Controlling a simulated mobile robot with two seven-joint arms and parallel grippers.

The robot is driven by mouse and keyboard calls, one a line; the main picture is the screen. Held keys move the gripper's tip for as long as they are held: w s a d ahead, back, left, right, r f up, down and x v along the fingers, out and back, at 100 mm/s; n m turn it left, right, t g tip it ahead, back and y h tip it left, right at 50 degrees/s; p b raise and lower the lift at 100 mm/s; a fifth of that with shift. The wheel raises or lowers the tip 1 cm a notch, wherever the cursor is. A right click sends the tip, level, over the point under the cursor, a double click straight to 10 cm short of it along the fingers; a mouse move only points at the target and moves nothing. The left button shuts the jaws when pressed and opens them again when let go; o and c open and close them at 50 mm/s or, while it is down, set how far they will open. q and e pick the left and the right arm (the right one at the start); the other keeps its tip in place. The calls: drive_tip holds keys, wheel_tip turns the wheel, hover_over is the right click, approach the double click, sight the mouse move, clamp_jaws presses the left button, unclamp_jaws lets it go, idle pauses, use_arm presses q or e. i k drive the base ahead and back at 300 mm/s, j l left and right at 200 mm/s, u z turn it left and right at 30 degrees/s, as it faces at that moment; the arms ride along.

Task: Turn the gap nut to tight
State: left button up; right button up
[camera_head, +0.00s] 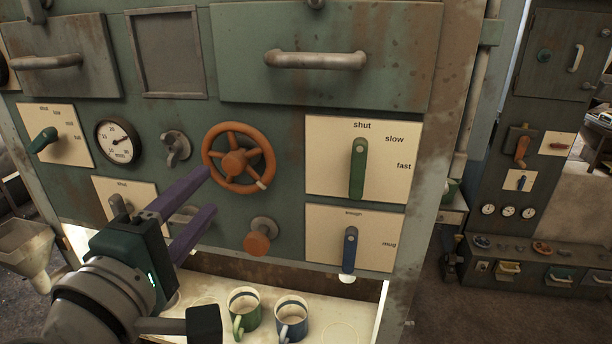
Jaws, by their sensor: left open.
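I see no label that reads gap or tight. A grey wing-shaped nut (177,147) sits on the green panel between the round gauge and the orange handwheel; it may be the gap nut, but I cannot tell for sure. My left gripper (209,191) has two purple fingers, open and apart, with nothing seen between them. Its tips appear just below the wing nut and at the lower left of the orange handwheel (234,163). The fingers partly hide a grey fitting behind them. My right gripper is not in view.
A green lever (357,169) points up at "shut"; a blue lever (349,250) stands below it. An orange knob (258,243) sticks out under the handwheel. A green-and-white mug (244,311) and a blue-and-white mug (292,318) stand on the low shelf. A gauge (117,142) is at left.

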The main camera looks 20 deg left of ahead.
sight(174, 147)
drive_tip(key=u, duration=1.4)
